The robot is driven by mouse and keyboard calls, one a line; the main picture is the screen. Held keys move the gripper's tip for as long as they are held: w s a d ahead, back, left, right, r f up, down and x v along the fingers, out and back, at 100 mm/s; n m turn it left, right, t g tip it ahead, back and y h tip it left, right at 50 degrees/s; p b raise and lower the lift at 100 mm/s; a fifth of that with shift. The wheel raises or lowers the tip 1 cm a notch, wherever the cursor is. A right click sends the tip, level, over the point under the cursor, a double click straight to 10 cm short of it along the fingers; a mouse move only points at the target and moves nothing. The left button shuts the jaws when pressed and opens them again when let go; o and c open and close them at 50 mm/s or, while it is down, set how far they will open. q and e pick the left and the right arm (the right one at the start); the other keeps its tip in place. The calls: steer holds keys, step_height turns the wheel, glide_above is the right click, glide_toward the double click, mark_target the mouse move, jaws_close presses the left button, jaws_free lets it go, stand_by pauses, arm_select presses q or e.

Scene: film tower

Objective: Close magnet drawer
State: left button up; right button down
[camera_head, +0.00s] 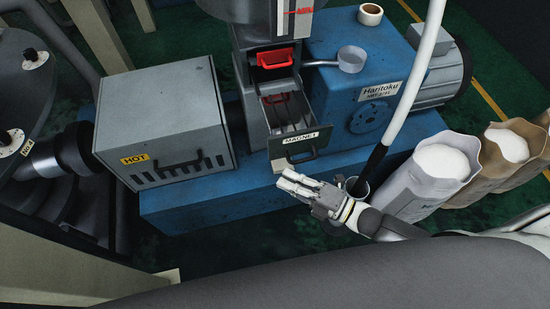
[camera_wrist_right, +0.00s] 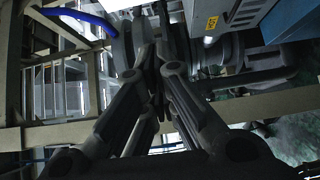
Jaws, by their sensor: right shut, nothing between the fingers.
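The magnet drawer (camera_head: 300,146) is pulled out of the grey machine column in the head view. Its front carries a "MAGNET" label and a dark handle, and a red handle shows inside it. My right gripper (camera_head: 285,181) is shut and empty, just below and in front of the drawer front; I cannot tell whether it touches. In the right wrist view the fingers of the right gripper (camera_wrist_right: 155,75) are together with nothing between them, and the drawer is not clearly seen there. My left gripper is not in view.
A grey box labelled "HOT" (camera_head: 165,120) stands left of the drawer. A blue machine housing (camera_head: 350,60) with a motor is at right. A white hose (camera_head: 415,80) runs down into a small container right of my gripper. Open sacks of white material (camera_head: 425,185) stand at right.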

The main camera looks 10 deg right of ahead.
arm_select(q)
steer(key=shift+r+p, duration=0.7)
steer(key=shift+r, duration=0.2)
arm_select(e)
steer(key=w+a, duration=0.2)
steer(key=w, duration=0.4)
steer(key=shift+a, duration=0.25)
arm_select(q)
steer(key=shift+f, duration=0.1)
arm_select(e)
steer(key=shift+w, duration=0.2)
